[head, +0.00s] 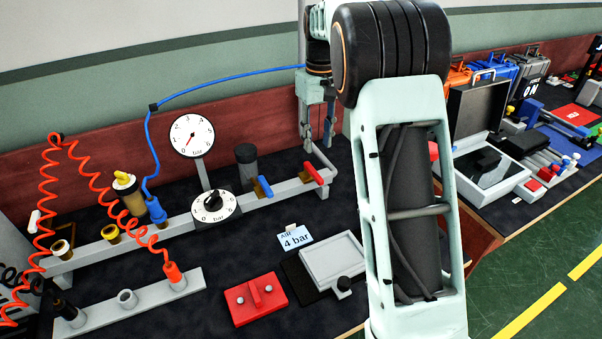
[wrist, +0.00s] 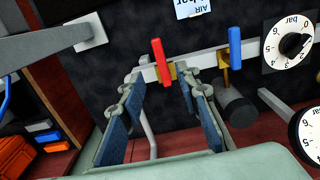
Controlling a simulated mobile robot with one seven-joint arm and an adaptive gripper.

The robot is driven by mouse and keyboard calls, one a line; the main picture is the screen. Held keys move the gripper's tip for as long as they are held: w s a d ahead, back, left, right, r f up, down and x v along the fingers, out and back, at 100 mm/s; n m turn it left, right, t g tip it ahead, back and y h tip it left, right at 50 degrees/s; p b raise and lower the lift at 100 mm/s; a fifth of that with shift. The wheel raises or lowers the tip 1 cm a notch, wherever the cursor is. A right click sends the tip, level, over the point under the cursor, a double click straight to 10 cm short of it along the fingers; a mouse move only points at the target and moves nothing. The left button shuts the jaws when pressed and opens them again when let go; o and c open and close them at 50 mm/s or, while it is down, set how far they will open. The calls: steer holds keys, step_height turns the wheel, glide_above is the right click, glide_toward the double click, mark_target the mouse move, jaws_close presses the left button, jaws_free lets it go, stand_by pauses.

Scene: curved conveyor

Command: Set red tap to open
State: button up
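The red tap (head: 314,173) has a red lever on a brass body at the right end of the grey pipe rail (head: 285,190). Its lever lies crosswise to the rail. In the wrist view the red lever (wrist: 160,62) shows just beyond and between the fingertips. My gripper (head: 317,143) is above and behind the red tap in the head view, pointing down. In the wrist view my gripper (wrist: 163,84) has its two blue-padded fingers wide apart with nothing between the pads. I see no clear contact with the lever.
A blue-levered tap (head: 265,187) sits left of the red one. A dark cylinder (head: 246,165), a gauge (head: 192,135) and a dial (head: 213,207) stand along the rail. An "AIR 4 bar" card (head: 294,238), grey tray (head: 332,262) and red block (head: 255,300) lie in front.

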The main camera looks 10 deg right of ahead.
mark_target(317, 175)
step_height(317, 175, down, 10)
steer(key=shift+s+d+f+b, duration=0.1)
steer(key=shift+f+b, duration=0.1)
steer(key=shift+b, duration=0.3)
jaws_close()
stand_by(0.3)
